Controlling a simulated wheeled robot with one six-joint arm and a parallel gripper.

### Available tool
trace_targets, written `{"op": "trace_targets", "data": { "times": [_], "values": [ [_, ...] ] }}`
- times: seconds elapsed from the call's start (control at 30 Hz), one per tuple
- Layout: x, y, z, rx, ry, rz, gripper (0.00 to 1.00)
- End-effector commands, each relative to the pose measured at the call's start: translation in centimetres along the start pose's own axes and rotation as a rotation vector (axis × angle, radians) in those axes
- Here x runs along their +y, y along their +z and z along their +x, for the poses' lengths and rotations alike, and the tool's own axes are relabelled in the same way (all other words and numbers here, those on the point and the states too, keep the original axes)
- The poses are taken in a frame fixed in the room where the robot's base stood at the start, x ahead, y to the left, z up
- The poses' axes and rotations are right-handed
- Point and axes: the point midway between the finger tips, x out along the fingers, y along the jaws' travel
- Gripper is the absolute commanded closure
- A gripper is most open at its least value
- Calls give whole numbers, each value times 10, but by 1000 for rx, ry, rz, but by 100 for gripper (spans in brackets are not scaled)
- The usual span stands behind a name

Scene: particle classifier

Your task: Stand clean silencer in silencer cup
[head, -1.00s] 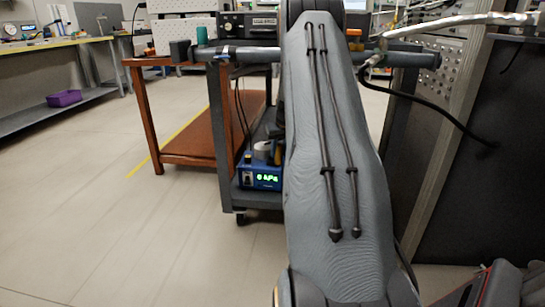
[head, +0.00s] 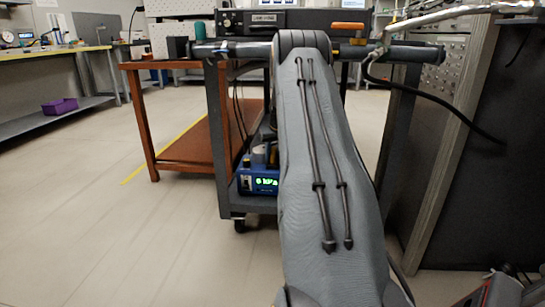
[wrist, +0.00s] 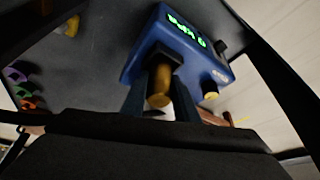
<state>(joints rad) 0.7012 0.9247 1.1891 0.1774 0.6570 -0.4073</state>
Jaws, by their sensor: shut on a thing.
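In the wrist view the two dark fingers of my gripper (wrist: 160,98) are shut on a brass-coloured cylinder with a dark end, which I take to be the silencer (wrist: 159,87). A blue box with a green kPa readout (wrist: 178,45) is right behind it. I cannot tell whether the silencer touches the box. The box also shows in the head view (head: 262,182), on the cart's lower shelf. My gripper is hidden behind my arm in the head view. I cannot make out the silencer cup for certain in either view.
A grey cart (head: 225,150) stands ahead, with an orange-brown table (head: 150,140) to its left. A dark cabinet (head: 490,170) and a hanging black cable (head: 440,103) are on the right. A black fitting with a yellow end (wrist: 210,88) sticks out of the box. Floor at left is clear.

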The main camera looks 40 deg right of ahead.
Motion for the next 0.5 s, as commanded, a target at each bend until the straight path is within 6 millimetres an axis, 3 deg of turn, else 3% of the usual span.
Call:
{"op": "trace_targets", "data": {
  "times": [0.23,0.27,0.3,0.37,0.5],
  "values": [
    [0,1,2,0,0,0,98],
    [0,1,2,0,0,0,69],
    [0,1,2,0,0,0,63],
    [0,1,2,0,0,0,54],
    [0,1,2,0,0,0,54]
  ]
}}
